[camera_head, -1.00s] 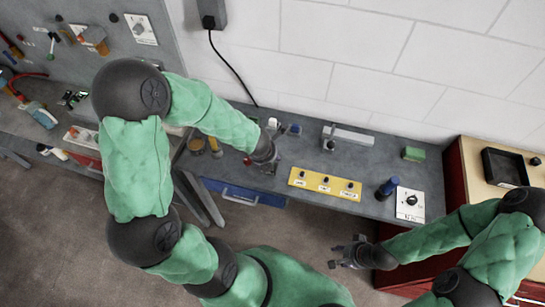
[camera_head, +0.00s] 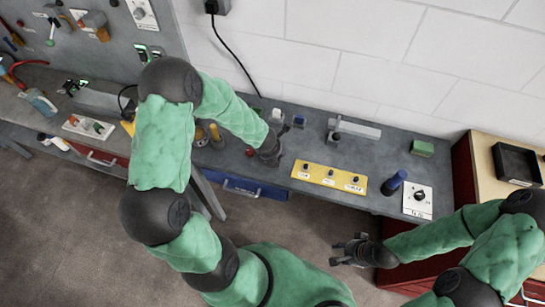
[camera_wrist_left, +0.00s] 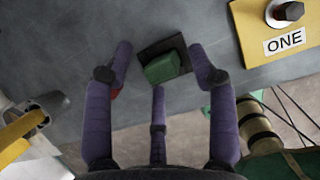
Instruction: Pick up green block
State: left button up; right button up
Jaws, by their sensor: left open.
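A green block (camera_wrist_left: 163,66) sits on a dark square pad (camera_wrist_left: 178,50) on the grey bench in the left wrist view. The open, empty fingers of my left gripper (camera_wrist_left: 165,75) spread around it from above, two at the sides and one at the near side. In the head view my left gripper (camera_head: 270,153) is over the bench, left of the yellow panel, and hides this block. Another green block (camera_head: 422,148) lies at the bench's back right. My right gripper (camera_head: 345,251) is open and empty in front of the bench.
A yellow panel (camera_head: 328,179) with several black knobs lies right of my left gripper. It also shows in the left wrist view (camera_wrist_left: 258,45). A blue cylinder (camera_head: 393,183) and a white switch plate (camera_head: 417,200) stand farther right. A red button (camera_head: 250,153) is close to the left gripper.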

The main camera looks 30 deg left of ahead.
pick_arm(q)
jog(key=c, duration=1.2)
jog(key=shift+o, duration=0.2)
jog(key=shift+r, duration=0.15)
